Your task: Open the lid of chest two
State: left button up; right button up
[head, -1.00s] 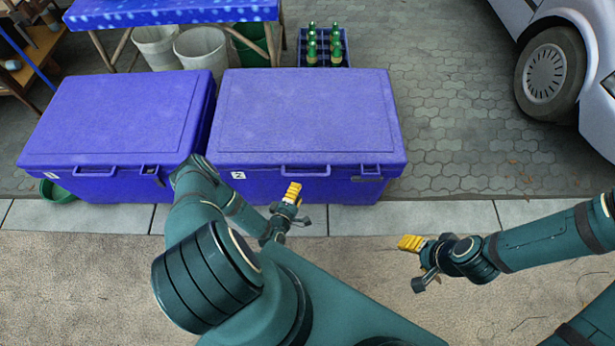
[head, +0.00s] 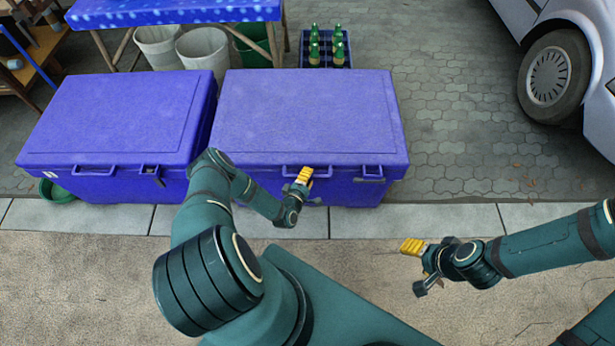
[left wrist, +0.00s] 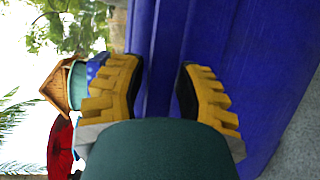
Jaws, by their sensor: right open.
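Chest two is taken to be the right blue chest (head: 305,110), its lid closed; its front label is hidden behind my left arm. Its front handle (head: 290,169) is at the middle of the lid's front edge, with a latch (head: 370,178) to the right. My left gripper (head: 305,174) is open right at this handle; I cannot tell whether it touches it. In the left wrist view its yellow fingers (left wrist: 158,92) stand apart, with the blue chest (left wrist: 260,70) close ahead. My right gripper (head: 411,247) is open and empty, in front and to the right of the chest.
A second closed blue chest (head: 115,115) stands close on the left. Behind are a blue table (head: 170,12), white buckets (head: 205,50) and a crate of green bottles (head: 326,60). A car (head: 590,60) is at the right. Paving right of the chest is free.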

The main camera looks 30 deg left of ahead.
pick_arm(q)
grip_shut()
jog(key=shift+r, duration=0.15)
